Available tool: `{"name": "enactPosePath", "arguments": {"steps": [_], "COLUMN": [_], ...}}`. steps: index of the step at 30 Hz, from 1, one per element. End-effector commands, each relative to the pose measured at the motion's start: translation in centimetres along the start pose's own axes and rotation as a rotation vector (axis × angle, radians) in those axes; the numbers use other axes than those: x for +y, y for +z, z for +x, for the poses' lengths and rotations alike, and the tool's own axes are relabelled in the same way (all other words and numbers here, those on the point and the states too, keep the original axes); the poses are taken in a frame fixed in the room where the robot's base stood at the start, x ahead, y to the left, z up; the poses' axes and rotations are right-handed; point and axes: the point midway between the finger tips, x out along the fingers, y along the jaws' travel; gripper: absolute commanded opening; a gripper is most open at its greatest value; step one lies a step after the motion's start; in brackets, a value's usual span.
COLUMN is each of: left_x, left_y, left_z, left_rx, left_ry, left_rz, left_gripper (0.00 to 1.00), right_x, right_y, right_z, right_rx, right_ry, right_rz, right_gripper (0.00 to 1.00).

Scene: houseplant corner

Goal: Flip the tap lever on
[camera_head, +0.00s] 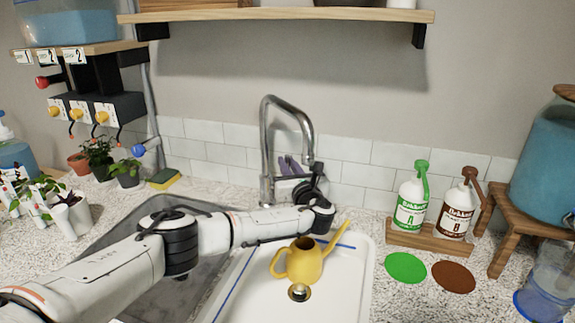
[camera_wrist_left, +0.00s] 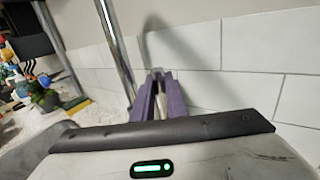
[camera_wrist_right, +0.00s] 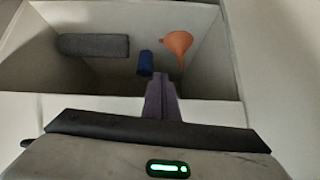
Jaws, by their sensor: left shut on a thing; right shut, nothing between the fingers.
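The steel tap (camera_head: 266,150) stands at the back of the sink, its spout arching over to the right. My left arm reaches across the sink, and the purple fingers of my left gripper (camera_head: 290,166) are just right of the tap's post. In the left wrist view my left gripper (camera_wrist_left: 158,92) is shut on a thin pale piece, seemingly the tap lever, beside the steel post (camera_wrist_left: 114,45). The fingers hide most of the lever. My right gripper (camera_wrist_right: 160,92) is shut and empty, away from the tap. No water shows at the spout.
A yellow watering can (camera_head: 304,262) stands on the white drainboard (camera_head: 345,290) below my left arm. Bottles A (camera_head: 411,205) and B (camera_head: 456,212) stand right. Under my right gripper is an open box holding an orange funnel (camera_wrist_right: 177,43), a blue item (camera_wrist_right: 145,62) and a grey roll (camera_wrist_right: 92,45).

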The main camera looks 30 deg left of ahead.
Motion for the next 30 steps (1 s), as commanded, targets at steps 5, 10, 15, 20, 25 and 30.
{"name": "enactPosePath", "arguments": {"steps": [5,10,15,20,25,30], "left_x": [0.6,1.3,1.7,1.8,1.8,1.7], "left_y": [-0.9,-1.4,-1.0,-0.8,-0.8,-0.8], "left_z": [-0.9,-2.0,-2.6,-2.7,-2.7,-2.6], "left_rx": [-0.093,-0.228,-0.295,-0.304,-0.302,-0.302], "left_ry": [0.005,0.012,0.015,0.015,0.015,0.015], "left_rz": [-0.059,-0.151,-0.197,-0.203,-0.202,-0.202], "left_gripper": [0.00,0.00,0.00,0.00,0.00,0.31], "right_x": [0.1,0.3,0.4,0.4,0.4,0.4], "right_y": [1.1,2.8,3.6,3.6,3.6,3.6], "right_z": [1.1,2.9,3.5,3.4,3.3,3.3], "right_rx": [0.000,0.000,-0.004,-0.005,-0.005,-0.005], "right_ry": [0.000,0.000,0.000,0.000,0.000,0.000], "right_rz": [0.000,0.000,0.000,0.000,0.000,0.000], "right_gripper": [0.00,0.00,0.00,0.00,0.00,0.00]}}
